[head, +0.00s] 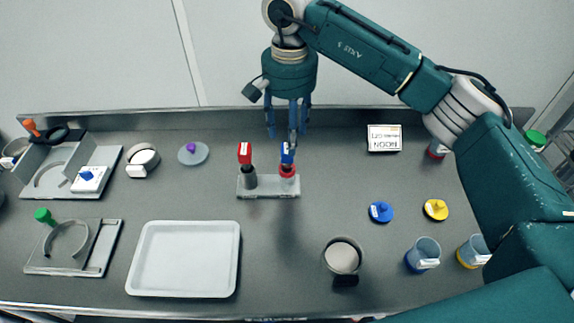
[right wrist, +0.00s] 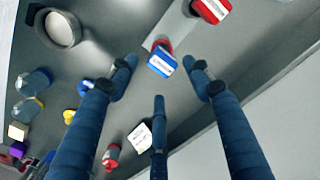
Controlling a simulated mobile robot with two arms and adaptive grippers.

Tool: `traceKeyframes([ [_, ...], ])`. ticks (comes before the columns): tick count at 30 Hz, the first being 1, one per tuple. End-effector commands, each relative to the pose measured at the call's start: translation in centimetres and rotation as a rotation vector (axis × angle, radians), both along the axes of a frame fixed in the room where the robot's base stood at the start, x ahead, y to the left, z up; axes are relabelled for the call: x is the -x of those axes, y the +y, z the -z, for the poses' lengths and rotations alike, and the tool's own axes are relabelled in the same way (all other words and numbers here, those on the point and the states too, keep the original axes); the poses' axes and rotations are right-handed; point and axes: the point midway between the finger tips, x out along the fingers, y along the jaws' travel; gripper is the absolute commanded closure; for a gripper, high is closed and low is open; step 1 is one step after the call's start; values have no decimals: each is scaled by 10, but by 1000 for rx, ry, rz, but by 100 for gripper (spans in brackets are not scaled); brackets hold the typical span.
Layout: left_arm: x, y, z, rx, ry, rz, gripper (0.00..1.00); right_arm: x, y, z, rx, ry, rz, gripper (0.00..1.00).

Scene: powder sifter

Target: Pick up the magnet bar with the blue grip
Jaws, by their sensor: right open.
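The magnet bar with the blue grip (head: 287,154) stands upright in a grey holder (head: 268,194), in a red-ringed socket. In the right wrist view its blue top (right wrist: 162,62) lies ahead of my fingertips. The bar with the red grip (head: 244,154) stands beside it on the left; its red top also shows in the right wrist view (right wrist: 211,10). My right gripper (head: 287,130) is open and empty, just above and behind the blue grip. In the right wrist view its three fingers (right wrist: 160,85) are spread apart and do not touch the bar. My left gripper is not in view.
A white tray (head: 232,284) lies at front left, and a round container (head: 343,257) stands front centre. A label sign (head: 384,138), blue lid (head: 381,211), yellow lid (head: 435,209) and cups (head: 424,252) are on the right. A purple-knobbed disc (head: 193,153) lies left of the holder.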

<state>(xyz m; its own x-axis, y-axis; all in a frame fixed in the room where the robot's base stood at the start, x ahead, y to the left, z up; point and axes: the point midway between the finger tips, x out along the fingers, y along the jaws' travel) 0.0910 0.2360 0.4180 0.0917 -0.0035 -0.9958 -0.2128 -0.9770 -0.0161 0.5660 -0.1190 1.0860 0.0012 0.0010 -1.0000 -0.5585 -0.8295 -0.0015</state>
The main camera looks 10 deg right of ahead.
Motion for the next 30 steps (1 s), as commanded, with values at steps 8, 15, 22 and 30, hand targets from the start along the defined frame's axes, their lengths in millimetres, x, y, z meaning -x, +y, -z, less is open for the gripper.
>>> traceKeyframes([
  [8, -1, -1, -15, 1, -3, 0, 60, 1, 0, 36, 1, 3, 0, 50],
  [15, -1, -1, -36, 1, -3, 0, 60, 0, 3, 57, 1, 6, 0, 50],
  [22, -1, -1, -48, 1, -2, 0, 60, -2, 4, 88, 1, 2, 2, 50],
  [30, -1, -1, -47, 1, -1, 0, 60, -3, 4, 93, 1, 0, 1, 50],
])
